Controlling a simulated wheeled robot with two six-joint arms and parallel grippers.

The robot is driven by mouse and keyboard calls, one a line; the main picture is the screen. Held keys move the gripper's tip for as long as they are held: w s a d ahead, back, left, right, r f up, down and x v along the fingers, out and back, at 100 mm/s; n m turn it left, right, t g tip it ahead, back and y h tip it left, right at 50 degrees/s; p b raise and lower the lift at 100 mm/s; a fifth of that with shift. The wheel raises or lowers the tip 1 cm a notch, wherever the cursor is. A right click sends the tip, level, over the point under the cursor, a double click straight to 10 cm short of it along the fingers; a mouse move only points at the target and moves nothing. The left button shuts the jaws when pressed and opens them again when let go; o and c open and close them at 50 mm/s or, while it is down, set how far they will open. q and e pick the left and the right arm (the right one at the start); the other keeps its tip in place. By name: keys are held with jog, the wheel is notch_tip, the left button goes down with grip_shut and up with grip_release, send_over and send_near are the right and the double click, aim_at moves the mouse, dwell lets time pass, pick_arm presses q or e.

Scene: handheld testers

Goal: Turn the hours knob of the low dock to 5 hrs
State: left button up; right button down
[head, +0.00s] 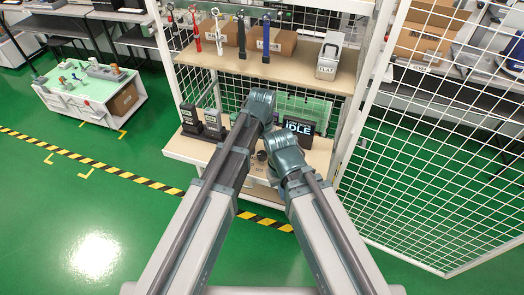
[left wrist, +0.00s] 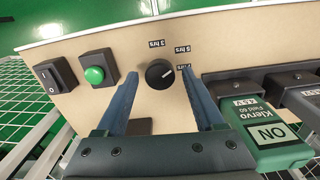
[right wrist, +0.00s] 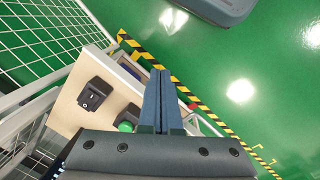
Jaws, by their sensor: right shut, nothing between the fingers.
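The low dock's beige panel (left wrist: 225,50) carries a round black hours knob (left wrist: 160,73) with a white pointer line. The line points to the right and slightly up, between the 5 hrs label (left wrist: 183,49) and a third label (left wrist: 181,67) partly covered by a finger. The 3 hrs label (left wrist: 159,43) is further left. My left gripper (left wrist: 160,78) is open, one finger on each side of the knob; contact cannot be told. My right gripper (right wrist: 160,75) is shut and empty, beside the panel.
The panel also has a black rocker switch (left wrist: 52,76) and a green button (left wrist: 97,70). A green tester (left wrist: 272,138) sits in a bay beside the knob. An IDLE screen (head: 299,128) stands on the low shelf. A white mesh fence (head: 440,140) rises at right.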

aim_at(261, 155)
pick_arm(q)
jog(key=shift+r, duration=0.15)
notch_tip(261, 155, up, 14)
jog(key=p, duration=1.3)
jog(key=shift+f+p, duration=0.25)
jog(key=shift+p, duration=0.15)
jog(key=shift+n+y, duration=0.3)
jog(key=shift+y, duration=0.3)
jog(key=s+a, duration=0.1)
jog(key=s, duration=0.4)
jog(key=s+a, duration=0.2)
jog(key=s, duration=0.4)
jog(key=s+a, duration=0.2)
jog(key=s, duration=0.3)
jog(key=shift+s+a, duration=0.15)
